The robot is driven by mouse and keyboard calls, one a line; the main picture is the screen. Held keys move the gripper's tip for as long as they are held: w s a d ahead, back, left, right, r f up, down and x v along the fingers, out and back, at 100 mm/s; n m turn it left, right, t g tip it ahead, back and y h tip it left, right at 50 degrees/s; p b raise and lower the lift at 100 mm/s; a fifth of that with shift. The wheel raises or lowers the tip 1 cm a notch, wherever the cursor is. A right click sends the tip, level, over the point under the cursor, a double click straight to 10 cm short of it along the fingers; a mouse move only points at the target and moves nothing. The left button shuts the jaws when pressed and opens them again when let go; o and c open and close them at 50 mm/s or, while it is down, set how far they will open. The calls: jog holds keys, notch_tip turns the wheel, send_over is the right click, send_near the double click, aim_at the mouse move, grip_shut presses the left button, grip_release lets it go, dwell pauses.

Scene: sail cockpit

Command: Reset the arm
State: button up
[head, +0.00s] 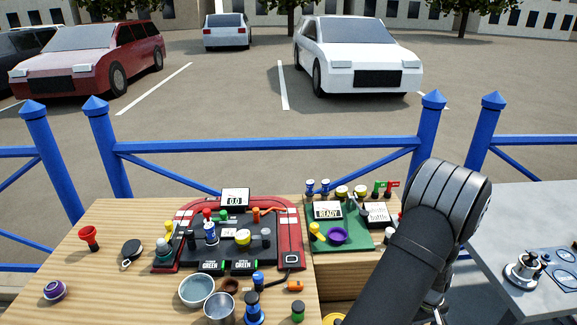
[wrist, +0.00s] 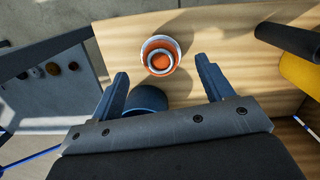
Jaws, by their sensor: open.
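In the wrist view my gripper (wrist: 160,88) is open, its two dark fingers spread apart with nothing held between them. A round orange and white cup-like thing (wrist: 160,56) stands on the wooden table (wrist: 215,30) just beyond the fingertips. A dark blue round thing (wrist: 146,99) shows between the fingers, partly hidden by the gripper's body; I cannot tell its height from the fingers. In the head view my dark arm reaches up at the right, bends at the top and goes down behind itself, so the gripper is hidden there.
The table holds a red-edged black panel (head: 290,262), a green board (head: 345,243), metal bowls (head: 196,290), a red funnel-like piece (head: 88,237) and a purple ring (head: 55,290). A grey table (head: 500,215) stands at the right. A blue railing (head: 270,145) runs behind.

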notch_tip(320, 180, up, 7)
jog(key=f, duration=1.2)
jog(key=shift+s+f, duration=0.1)
jog(key=shift+s, duration=0.2)
notch_tip(320, 180, up, 4)
jog(key=shift+f, duration=0.1)
jog(key=s+d+r, duration=0.2)
jog(key=s+r, duration=0.6)
jog(key=s, duration=0.4)
notch_tip(320, 180, up, 22)
jog(key=w+a+r+n, duration=0.1)
jog(key=w+a, duration=0.2)
jog(key=w, duration=0.3)
jog(key=shift+w, duration=0.2)
